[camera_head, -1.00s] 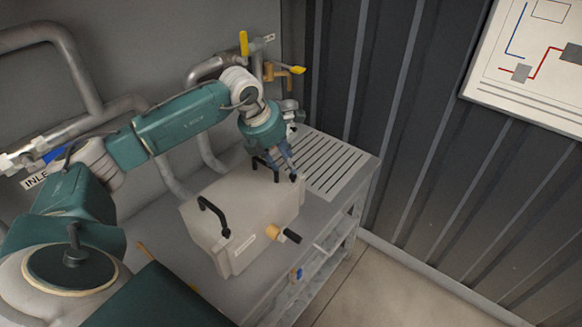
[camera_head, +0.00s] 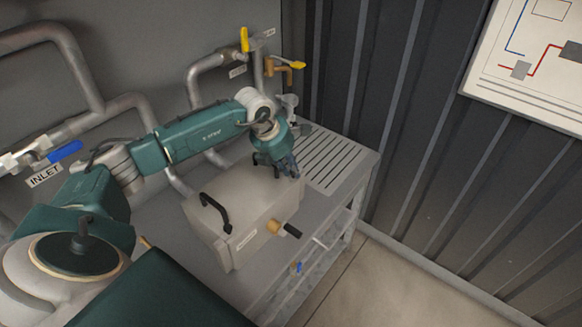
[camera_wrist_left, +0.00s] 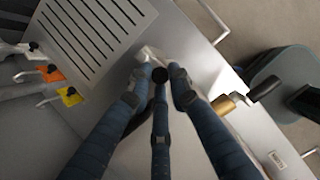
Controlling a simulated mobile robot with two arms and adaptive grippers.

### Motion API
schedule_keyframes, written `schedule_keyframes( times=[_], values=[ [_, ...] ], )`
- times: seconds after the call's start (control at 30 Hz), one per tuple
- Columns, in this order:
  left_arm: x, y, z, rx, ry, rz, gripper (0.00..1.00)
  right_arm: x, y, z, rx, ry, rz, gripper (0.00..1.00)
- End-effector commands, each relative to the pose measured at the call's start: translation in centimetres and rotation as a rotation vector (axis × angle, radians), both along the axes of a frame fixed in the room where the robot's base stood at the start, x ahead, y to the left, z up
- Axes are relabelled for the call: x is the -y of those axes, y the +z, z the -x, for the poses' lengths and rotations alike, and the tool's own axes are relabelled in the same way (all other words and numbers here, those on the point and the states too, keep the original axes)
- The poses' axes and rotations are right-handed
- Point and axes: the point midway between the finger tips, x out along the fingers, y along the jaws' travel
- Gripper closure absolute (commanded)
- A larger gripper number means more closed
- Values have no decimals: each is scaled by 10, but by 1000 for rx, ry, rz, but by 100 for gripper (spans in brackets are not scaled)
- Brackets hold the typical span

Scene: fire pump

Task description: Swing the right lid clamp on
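The pale box (camera_head: 240,205) stands on the grey bench, with a black left lid clamp (camera_head: 216,212) arched over its near-left edge. The right lid clamp (camera_head: 262,159) is at the box's far-right end, largely hidden by my left gripper (camera_head: 292,170). My right gripper is out of view.
A brass fitting with a black handle (camera_head: 292,230) sticks out of the box's front. A slotted panel (camera_head: 335,162) lies right of the box. Pipes and yellow-handled valves (camera_head: 245,40) stand behind. Ribbed wall and open floor are at right.

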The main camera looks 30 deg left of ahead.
Motion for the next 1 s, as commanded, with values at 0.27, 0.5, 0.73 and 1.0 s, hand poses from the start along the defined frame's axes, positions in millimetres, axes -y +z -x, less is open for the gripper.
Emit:
schedule_keyframes(
  times=[0.27,0.5,0.73,1.0],
  values=[
    [-4,-3,-2,7,-44,-1,100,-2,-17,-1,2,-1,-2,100],
    [-8,1,-4,10,-153,0,100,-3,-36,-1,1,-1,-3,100],
    [-8,5,-4,12,-166,0,100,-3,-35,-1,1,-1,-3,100],
    [-8,4,-3,10,-165,0,63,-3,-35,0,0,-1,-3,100]
  ],
)
